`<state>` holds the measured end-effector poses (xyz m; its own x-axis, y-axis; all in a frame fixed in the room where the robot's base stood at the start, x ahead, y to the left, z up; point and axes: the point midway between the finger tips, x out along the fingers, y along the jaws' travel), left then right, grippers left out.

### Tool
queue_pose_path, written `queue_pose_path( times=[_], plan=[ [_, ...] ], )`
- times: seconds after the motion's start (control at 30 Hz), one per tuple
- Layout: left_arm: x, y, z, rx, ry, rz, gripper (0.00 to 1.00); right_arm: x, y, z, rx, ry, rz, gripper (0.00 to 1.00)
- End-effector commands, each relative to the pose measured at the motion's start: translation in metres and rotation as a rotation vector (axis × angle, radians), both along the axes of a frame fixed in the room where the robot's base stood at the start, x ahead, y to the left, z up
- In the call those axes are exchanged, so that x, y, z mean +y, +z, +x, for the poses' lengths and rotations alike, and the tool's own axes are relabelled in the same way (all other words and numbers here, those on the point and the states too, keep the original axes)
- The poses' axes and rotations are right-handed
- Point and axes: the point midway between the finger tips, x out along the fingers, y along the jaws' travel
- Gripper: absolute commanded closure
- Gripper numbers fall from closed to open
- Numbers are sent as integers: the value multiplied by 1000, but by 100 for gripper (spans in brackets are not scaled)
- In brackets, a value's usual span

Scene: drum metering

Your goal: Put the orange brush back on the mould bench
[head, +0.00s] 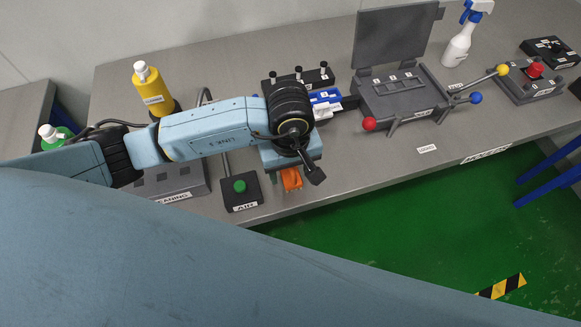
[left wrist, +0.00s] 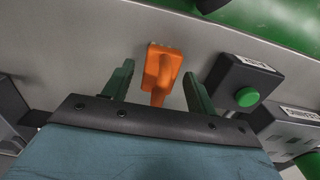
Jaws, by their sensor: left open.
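The orange brush (head: 291,179) is at the front edge of the grey bench (head: 345,185), partly hidden by my left gripper (head: 290,163) in the head view. In the left wrist view the brush (left wrist: 164,62) shows against the grey surface, its narrow end towards the gripper body. My left gripper (left wrist: 157,84) is open, with one green finger on each side of the brush and visible gaps between. I cannot tell how far above the bench the fingers are. A label that seems to read MOULDS (head: 487,153) is on the bench's front edge at the right. My right gripper is not seen.
A black box with a green button (head: 240,187) stands just left of the brush. Green floor lies beyond the front edge.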

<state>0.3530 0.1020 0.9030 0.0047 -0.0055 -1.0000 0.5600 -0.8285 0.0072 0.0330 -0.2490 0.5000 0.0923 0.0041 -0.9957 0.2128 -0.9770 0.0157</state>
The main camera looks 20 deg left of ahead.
Motion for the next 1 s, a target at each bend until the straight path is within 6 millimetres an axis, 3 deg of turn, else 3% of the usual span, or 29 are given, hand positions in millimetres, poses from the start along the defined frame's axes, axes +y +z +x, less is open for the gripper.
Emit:
queue_pose_path(
  times=[0.17,0.63,0.8,1.0],
  plan=[
    [0,13,1,-4,-1,-2,43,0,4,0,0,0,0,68],
    [0,106,0,-4,-1,-1,43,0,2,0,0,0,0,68],
    [0,121,0,-1,-1,0,43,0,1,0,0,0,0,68],
    [1,123,-1,0,0,0,43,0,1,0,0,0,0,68]
  ],
)
